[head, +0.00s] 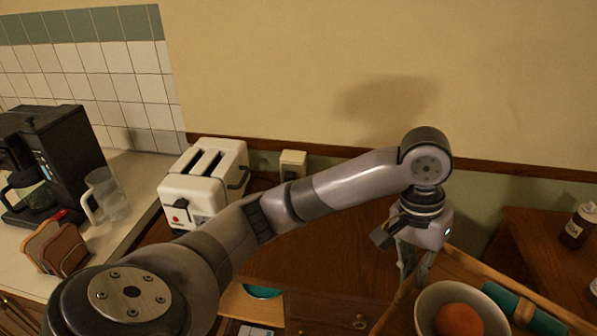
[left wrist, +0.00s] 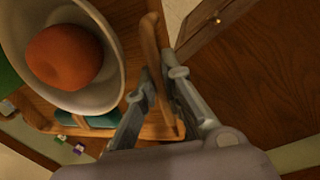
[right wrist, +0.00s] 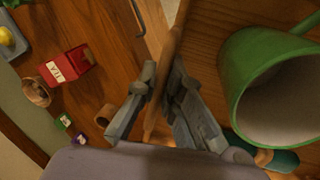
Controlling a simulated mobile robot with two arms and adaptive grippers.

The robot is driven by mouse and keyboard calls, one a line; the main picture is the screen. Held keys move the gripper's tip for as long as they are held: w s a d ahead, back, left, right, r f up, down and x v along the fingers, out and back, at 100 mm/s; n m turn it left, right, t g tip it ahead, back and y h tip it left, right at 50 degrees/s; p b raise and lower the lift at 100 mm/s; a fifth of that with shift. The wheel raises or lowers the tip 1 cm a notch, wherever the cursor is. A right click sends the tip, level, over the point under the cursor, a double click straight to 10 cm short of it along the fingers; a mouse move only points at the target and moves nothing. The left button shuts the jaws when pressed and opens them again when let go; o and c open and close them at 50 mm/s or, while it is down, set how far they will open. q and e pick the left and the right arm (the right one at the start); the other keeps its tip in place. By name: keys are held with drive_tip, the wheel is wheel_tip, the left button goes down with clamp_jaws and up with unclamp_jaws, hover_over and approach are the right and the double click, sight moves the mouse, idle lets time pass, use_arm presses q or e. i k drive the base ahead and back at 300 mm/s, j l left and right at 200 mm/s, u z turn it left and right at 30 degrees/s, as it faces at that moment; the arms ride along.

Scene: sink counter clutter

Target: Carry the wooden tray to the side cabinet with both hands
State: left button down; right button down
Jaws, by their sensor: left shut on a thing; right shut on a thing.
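The wooden tray (head: 455,272) is at the lower right of the head view, partly cut off. It carries a white bowl (head: 428,308) with an orange fruit (head: 460,322) and a rolled teal cloth (head: 515,305). My left gripper (left wrist: 162,85) is shut on the tray's side wall (left wrist: 152,45), beside the bowl. My right gripper (right wrist: 163,75) is shut on another tray wall (right wrist: 178,35), next to a green mug (right wrist: 235,85) inside the tray. The right gripper is outside the head view. A brown wooden cabinet (head: 335,312) with a drawer knob is left of the tray.
A white toaster (head: 205,180), clear jug (head: 108,195), black coffee maker (head: 75,150) and bread slices (head: 55,250) stand at left. A wooden surface (head: 525,225) with a brown bottle (head: 578,227) is at right. A red box (right wrist: 70,68) shows beyond the tray in the right wrist view.

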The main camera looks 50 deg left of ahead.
sight(356, 234)
drive_tip(key=i+u, duration=0.25)
drive_tip(key=i, duration=0.25)
drive_tip(key=i+l+u, duration=0.2)
drive_tip(key=i, duration=0.25)
drive_tip(key=j+u, duration=0.1)
drive_tip(key=u, duration=1.15)
